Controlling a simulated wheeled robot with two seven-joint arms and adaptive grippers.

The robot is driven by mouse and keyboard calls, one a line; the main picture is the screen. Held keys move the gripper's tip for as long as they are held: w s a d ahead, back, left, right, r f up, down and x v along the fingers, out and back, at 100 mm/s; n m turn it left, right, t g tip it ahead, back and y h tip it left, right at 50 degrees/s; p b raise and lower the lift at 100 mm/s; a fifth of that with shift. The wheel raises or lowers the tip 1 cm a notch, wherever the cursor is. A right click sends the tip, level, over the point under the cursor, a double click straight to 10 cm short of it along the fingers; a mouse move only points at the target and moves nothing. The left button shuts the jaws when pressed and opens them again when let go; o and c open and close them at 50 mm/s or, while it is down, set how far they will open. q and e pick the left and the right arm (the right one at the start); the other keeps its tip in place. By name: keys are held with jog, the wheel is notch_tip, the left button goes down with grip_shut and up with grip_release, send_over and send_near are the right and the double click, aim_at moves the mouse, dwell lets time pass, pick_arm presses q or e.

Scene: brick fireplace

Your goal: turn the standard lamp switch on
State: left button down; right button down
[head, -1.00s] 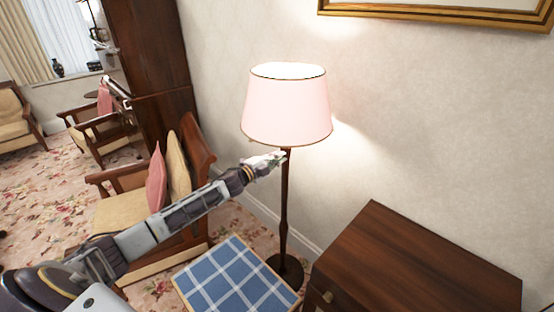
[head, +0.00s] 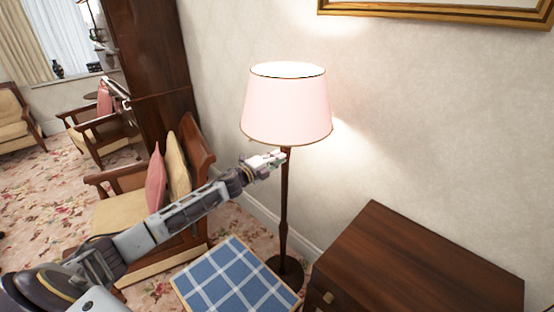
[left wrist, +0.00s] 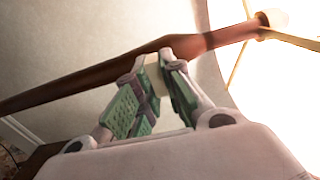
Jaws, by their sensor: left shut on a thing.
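The standard lamp (head: 287,105) stands against the wall, with a pink shade, a dark wooden pole and a round base. Its shade glows and light falls on the wall. My left gripper (head: 279,157) is at the pole just below the shade. In the left wrist view, the green-padded fingers of my left gripper (left wrist: 156,66) close at the thicker part of the lamp's pole (left wrist: 80,86), below the bright shade (left wrist: 275,95). My right gripper is not in view.
A blue checked stool or small table (head: 235,277) stands below my left arm. A dark wooden chest (head: 425,255) is right of the lamp. An armchair (head: 200,150) with a pink cushion (head: 155,180) stands behind the arm. A picture frame hangs above.

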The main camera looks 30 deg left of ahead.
pick_arm(q)
jog(key=c, duration=1.5)
grip_release()
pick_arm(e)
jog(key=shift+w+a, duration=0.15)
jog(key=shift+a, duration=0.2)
pick_arm(q)
jog(key=shift+s, duration=0.25)
jog(key=shift+v, duration=5.7)
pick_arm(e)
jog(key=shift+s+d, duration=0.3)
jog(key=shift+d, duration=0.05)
pick_arm(q)
jog(key=shift+a, duration=0.1)
jog(key=shift+f, duration=0.1)
